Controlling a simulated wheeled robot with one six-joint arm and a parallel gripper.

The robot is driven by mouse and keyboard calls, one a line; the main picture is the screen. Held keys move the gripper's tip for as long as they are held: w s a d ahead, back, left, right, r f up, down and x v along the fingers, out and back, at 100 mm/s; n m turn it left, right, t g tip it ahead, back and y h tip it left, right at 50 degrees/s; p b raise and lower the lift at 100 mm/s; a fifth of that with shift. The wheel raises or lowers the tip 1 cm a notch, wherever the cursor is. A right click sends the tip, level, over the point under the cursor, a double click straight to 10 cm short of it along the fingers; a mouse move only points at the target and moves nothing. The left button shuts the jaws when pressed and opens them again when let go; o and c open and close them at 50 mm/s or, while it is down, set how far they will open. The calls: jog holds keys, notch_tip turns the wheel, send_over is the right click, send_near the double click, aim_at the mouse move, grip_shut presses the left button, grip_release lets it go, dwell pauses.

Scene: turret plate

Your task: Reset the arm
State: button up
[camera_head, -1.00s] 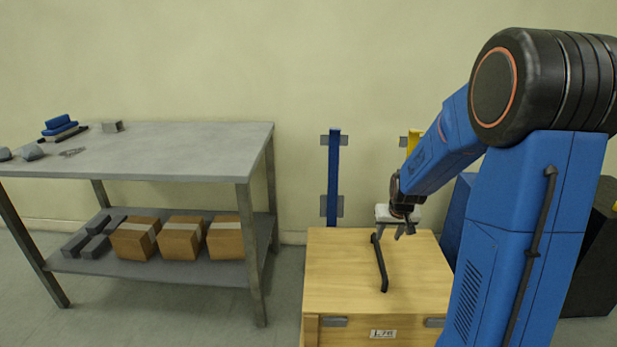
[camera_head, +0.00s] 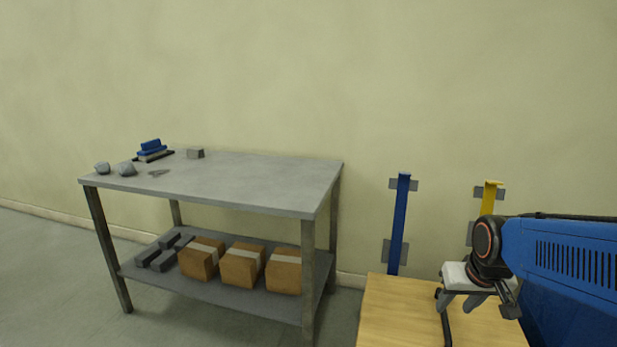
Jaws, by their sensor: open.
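My gripper (camera_head: 478,300) is at the lower right of the head view, above the light wooden box (camera_head: 390,310). Its jaws are open, and I see nothing held between them. My blue arm link reaches it from the right edge. A dark bar-like handle (camera_head: 446,330) stands on the box top just below the gripper; I cannot tell whether they touch.
A grey metal table (camera_head: 240,180) stands at left, with grey lumps (camera_head: 126,169), a blue stack (camera_head: 151,147) and a small grey block (camera_head: 195,153) on top. Cardboard boxes (camera_head: 242,266) sit on its lower shelf. Blue (camera_head: 399,225) and yellow (camera_head: 488,198) posts are on the wall.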

jog(key=s+a+r+n, duration=0.1)
jog(key=s+a, duration=0.3)
jog(key=s, duration=1.1)
jog(key=shift+r, duration=0.55)
jog(key=shift+a, duration=0.1)
